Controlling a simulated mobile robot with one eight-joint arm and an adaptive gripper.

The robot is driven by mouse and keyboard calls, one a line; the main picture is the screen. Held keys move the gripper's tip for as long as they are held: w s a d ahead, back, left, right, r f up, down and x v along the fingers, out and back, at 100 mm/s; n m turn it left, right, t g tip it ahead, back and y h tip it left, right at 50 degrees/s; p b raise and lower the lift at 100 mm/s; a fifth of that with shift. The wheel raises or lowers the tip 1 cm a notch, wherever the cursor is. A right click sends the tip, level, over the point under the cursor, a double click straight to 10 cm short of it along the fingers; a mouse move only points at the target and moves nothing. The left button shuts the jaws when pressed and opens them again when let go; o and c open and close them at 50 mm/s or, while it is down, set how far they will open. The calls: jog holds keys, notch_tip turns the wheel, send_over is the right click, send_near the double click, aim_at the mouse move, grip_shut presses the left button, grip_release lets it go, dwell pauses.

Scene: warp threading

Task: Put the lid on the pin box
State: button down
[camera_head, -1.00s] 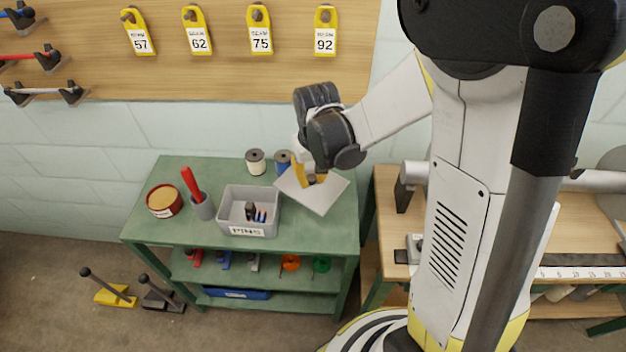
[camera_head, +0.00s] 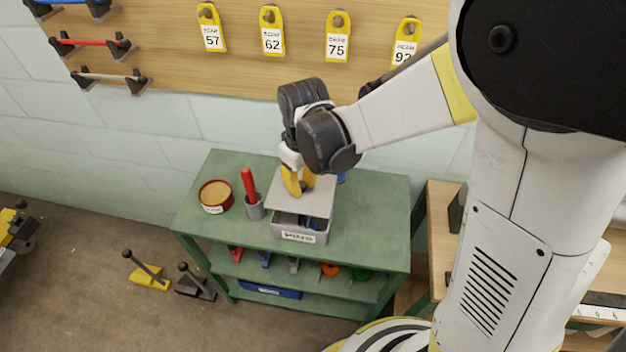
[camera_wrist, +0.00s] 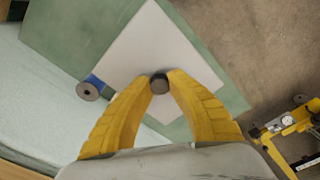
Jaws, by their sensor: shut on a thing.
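The pin box (camera_head: 300,236) is a grey open-topped box with a label on its front, standing on the green bench top. The lid (camera_head: 312,196) is a flat light-grey plate. My gripper (camera_head: 298,184) is shut on the lid's dark knob and holds the lid above the back part of the box. The front of the box is still uncovered, with dark pins showing inside. In the wrist view the yellow fingers pinch the knob (camera_wrist: 159,84) at the middle of the lid (camera_wrist: 150,50), which hides the box. I cannot tell whether the lid touches the rim.
On the green bench (camera_head: 370,225), a round tin (camera_head: 215,195) and a grey cup with a red-handled tool (camera_head: 250,190) stand left of the box. A blue spool (camera_wrist: 92,86) sits near the lid. The bench's right side is clear.

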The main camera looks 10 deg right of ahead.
jog(key=shift+f+b, duration=2.6)
jog(key=shift+f, duration=0.8)
jog(key=shift+f+b, duration=0.4)
jog(key=shift+b, duration=0.15)
jog(key=c, duration=0.8)
grip_release()
jog(key=shift+r, duration=0.1)
jog(key=shift+r+p, duration=2.7)
jog(key=shift+r, duration=0.75)
